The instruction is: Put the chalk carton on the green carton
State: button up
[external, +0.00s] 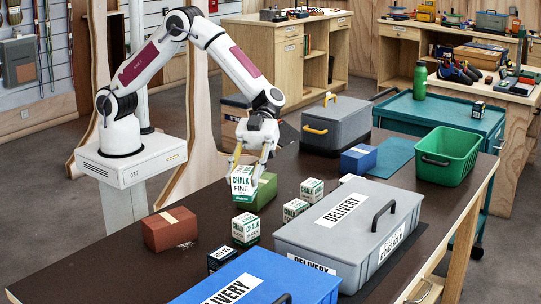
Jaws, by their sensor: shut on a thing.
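The chalk carton (242,181), white with green bands and the words CHALK FINE, is in my gripper (252,161), whose fingers are shut on its upper part. The green carton (265,188) stands on the dark table, directly behind and to the right of the chalk carton in the external view. The chalk carton hides part of the green carton's left side. I cannot tell whether the two touch or how far the chalk carton is above the table.
A brown box (170,230) is at left, a black box (221,257) in front. A grey delivery case (340,250) and blue case (240,275) fill the near right. A grey toolbox (335,125) and green basket (447,157) stand behind.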

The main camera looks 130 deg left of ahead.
jog(key=s+a+r+n+t+y, duration=0.2)
jog(key=s+a, duration=0.3)
jog(key=a, duration=0.7)
jog(key=s+a+r+n+t+y, duration=0.1)
jog(key=s+a+n+t, duration=0.3)
jog(key=a, duration=0.8)
jog(key=shift+m+g, duration=0.6)
jog(key=shift+g, duration=0.3)
jog(key=s, duration=0.3)
jog(key=s+d, duration=0.1)
jog(key=s, duration=0.1)
jog(key=shift+s+f, duration=0.25)
jog(key=shift+f, duration=0.15)
jog(key=shift+f, duration=0.1)
notch_tip(320, 180, down, 6)
jog(key=shift+a+f, duration=0.1)
jog(key=shift+f, duration=0.05)
jog(key=shift+f, duration=1.75)
jog(key=shift+f, duration=0.1)
